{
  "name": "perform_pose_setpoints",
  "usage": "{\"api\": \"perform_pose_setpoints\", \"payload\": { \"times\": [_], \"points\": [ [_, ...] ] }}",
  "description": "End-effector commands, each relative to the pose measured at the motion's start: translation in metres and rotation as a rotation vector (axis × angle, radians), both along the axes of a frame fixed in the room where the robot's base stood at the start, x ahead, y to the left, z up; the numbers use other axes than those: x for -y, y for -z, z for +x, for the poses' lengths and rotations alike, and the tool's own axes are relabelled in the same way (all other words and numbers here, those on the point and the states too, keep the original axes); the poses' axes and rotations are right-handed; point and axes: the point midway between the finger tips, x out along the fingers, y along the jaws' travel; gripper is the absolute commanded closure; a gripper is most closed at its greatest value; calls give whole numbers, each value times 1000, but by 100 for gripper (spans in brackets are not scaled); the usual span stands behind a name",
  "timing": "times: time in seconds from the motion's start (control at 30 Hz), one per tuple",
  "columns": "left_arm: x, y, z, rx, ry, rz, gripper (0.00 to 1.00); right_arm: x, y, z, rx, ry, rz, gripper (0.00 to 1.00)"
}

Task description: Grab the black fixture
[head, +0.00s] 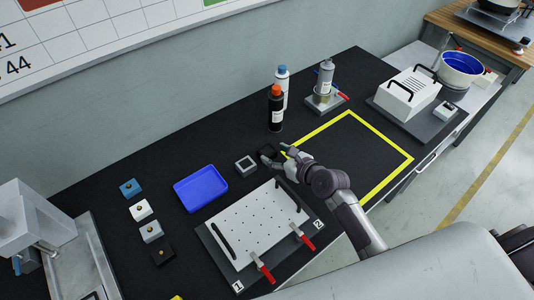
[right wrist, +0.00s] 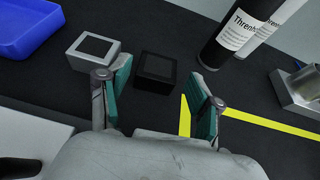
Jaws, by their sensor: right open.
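The black fixture (head: 267,150), a small square black block with a recessed top, lies on the black table, partly hidden by my right gripper in the head view. In the right wrist view the black fixture (right wrist: 155,72) shows between and beyond the fingers. My right gripper (head: 277,155) is open and empty. Its two teal-padded fingers (right wrist: 160,88) point toward the fixture, and I see no contact. A similar white fixture (head: 246,166) sits just left of the black one, and also shows in the right wrist view (right wrist: 94,50). My left gripper is not in view.
A blue tray (head: 201,188) lies left of the fixtures. A white perforated plate (head: 255,228) with red-handled clamps stands in front. Black (head: 275,110) and white (head: 282,84) bottles stand behind. A yellow-taped rectangle (head: 378,136) to the right encloses clear table.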

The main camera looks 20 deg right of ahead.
Motion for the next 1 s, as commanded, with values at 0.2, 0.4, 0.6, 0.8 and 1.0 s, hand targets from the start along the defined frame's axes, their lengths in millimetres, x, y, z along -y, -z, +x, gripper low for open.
{"api": "perform_pose_setpoints", "payload": {
  "times": [0.2, 0.4, 0.6, 0.8, 1.0],
  "points": [
    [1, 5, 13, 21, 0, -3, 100, -11, 19, 25, 0, -2, -3, 35],
    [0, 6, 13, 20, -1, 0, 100, -16, 24, 38, -1, 0, -1, 35],
    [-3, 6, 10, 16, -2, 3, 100, -17, 24, 38, -1, 0, 0, 35],
    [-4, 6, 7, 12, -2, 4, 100, -17, 24, 38, -1, 0, -1, 69],
    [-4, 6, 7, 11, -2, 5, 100, -17, 24, 38, 0, 0, -1, 89]
  ]
}}
